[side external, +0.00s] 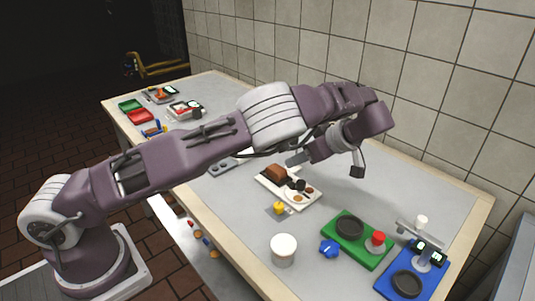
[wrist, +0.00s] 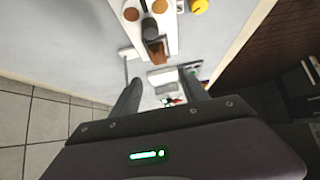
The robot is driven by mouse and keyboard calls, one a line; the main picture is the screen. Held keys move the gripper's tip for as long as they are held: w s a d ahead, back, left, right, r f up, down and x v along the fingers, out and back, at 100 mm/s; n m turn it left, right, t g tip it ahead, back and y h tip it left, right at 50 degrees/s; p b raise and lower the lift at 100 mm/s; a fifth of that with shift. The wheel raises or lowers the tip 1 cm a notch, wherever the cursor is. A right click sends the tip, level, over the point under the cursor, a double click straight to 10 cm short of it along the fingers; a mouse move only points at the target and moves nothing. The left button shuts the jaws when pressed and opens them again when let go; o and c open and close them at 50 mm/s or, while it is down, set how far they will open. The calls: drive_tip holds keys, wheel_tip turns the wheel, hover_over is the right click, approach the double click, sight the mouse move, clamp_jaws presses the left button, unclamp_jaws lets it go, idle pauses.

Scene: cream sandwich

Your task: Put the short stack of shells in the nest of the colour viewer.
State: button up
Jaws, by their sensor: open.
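A white tray (side external: 268,184) lies mid-table with a brown block (side external: 276,173), a dark cylinder (side external: 297,184) and small tan-brown round pieces (side external: 298,198), which look like shells. I cannot tell which pieces form the short stack. In the wrist view the tray (wrist: 171,42) is at the top, with brown rounds (wrist: 131,14) and the brown block (wrist: 156,52). My gripper (wrist: 160,78) is open and empty, above the table near the tray; it also shows in the side view (side external: 297,159). A blue device (side external: 389,284) with small screens, apparently the colour viewer, has an empty-looking dark round nest (side external: 407,284).
A green device (side external: 340,237) with a dark round seat and red knob (side external: 378,239) stands beside the blue one. A white cup (side external: 284,250), blue knob (side external: 329,248) and yellow piece (side external: 279,208) are nearby. Red and green trays (side external: 140,117) are at the far end. A tiled wall borders the table.

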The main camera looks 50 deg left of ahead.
drive_tip(key=s+a+r+m+t+h, duration=0.2)
drive_tip(key=s+r+m+h, duration=0.65)
drive_tip(key=s+r, duration=0.85)
drive_tip(key=s+d+m+t, duration=0.1)
drive_tip(key=s+m, duration=0.3)
drive_tip(key=s, duration=0.5)
drive_tip(key=s+d+f+m+t, duration=0.1)
drive_tip(key=s+d+m+t, duration=0.1)
drive_tip(key=s+m, duration=0.3)
drive_tip(key=s, duration=0.4)
drive_tip(key=shift+s+d+f+t, duration=0.2)
drive_tip(key=shift+d+t, duration=0.05)
drive_tip(key=shift+t, duration=0.05)
drive_tip(key=shift+m+h, duration=0.25)
